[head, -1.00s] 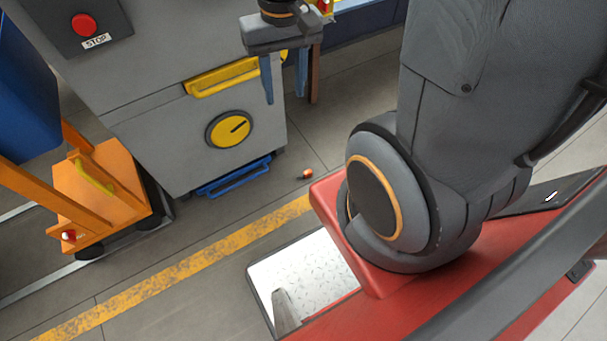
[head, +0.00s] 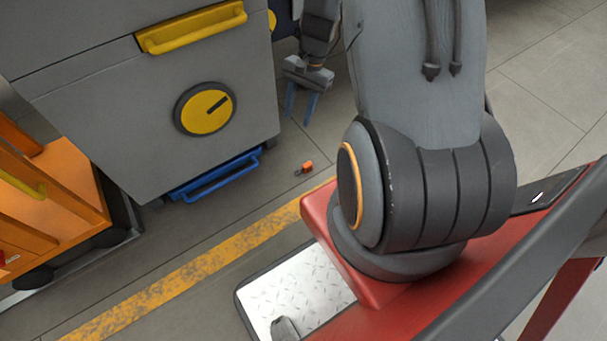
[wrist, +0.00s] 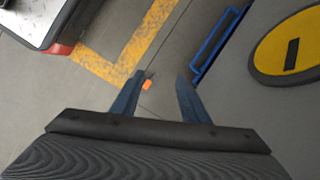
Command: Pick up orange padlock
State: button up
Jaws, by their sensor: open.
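The orange padlock (head: 307,167) lies on the grey floor in the head view, right of the blue handle and just behind the yellow line. Its dark shackle points to the left. In the wrist view the padlock (wrist: 147,85) shows small and orange beyond the gripper, close to the tip of the left finger. My gripper (head: 300,118) has two blue fingers, is open and empty, and hangs above and behind the padlock, apart from it. In the wrist view my gripper (wrist: 160,77) has a wide gap between its fingers.
A grey cabinet with a yellow dial (head: 205,109) and a low blue handle (head: 222,177) stands left of the padlock. An orange cart (head: 60,185) is at the far left. A worn yellow line (head: 190,268) crosses the floor. The floor around the padlock is clear.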

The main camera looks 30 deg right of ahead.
aim_at(307, 165)
jog(key=d+f+m+b, duration=0.1)
jog(key=d+f+b, duration=0.1)
jog(key=f, duration=0.6)
jog(key=w+d+f+m+b, duration=0.1)
jog(key=d+f+m+b, duration=0.1)
jog(key=f+b, duration=0.3)
jog(key=w+d+f+m+y+b, duration=0.1)
jog(key=f+b, duration=0.3)
jog(key=f, duration=0.9)
jog(key=shift+w+d+f+m+t, duration=0.15)
jog(key=shift+d+m+t, duration=0.25)
jog(key=shift+d+m, duration=0.4)
jog(key=f+b, duration=0.1)
jog(key=f, duration=0.2)
jog(key=shift+a+f+b, duration=0.1)
jog(key=shift+a+b, duration=0.1)
jog(key=shift+b, duration=0.1)
jog(key=shift+b+x, duration=1.85)
jog(key=shift+x, duration=0.85)
grip_shut()
